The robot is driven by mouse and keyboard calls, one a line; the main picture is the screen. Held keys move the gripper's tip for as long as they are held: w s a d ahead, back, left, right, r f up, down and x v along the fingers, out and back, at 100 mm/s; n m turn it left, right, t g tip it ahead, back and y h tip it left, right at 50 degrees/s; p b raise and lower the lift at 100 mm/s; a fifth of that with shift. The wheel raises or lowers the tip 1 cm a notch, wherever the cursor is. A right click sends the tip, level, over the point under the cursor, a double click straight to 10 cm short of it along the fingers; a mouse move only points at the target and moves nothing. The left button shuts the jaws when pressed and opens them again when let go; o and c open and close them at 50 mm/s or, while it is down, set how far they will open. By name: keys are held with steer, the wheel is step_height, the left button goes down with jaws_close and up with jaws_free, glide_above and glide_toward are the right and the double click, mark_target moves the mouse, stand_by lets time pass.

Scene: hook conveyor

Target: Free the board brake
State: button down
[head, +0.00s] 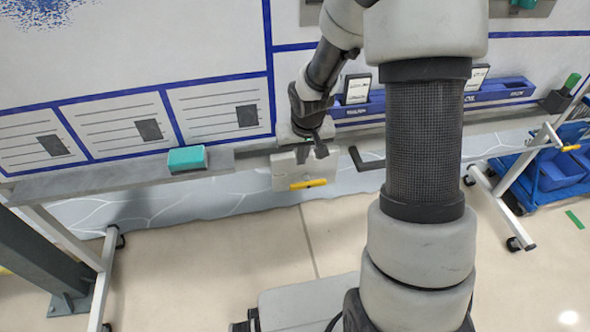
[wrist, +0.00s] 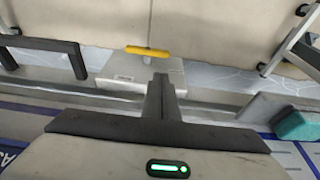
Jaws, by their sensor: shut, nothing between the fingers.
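My gripper (head: 314,153) points down at the box from above in the head view. In the wrist view my gripper (wrist: 159,80) has its fingers together and empty. The fingertips overlap the box's near part in that view, short of the lever. I cannot tell whether they touch the box.
A teal eraser (head: 187,159) sits on the grey ledge (head: 90,180). A blue tray (head: 497,91) with cards is on the right. A blue cart (head: 555,170) stands beyond the stand's right leg. Floor in front is clear.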

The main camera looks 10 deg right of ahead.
steer(key=shift+s, duration=0.1)
steer(key=b, duration=0.4)
glide_toward(297, 186)
steer(key=x, duration=0.5)
steer(key=shift+w, duration=0.3)
steer(key=shift+d+f, duration=0.1)
steer(key=shift+f, duration=0.45)
steer(key=shift+w, duration=0.15)
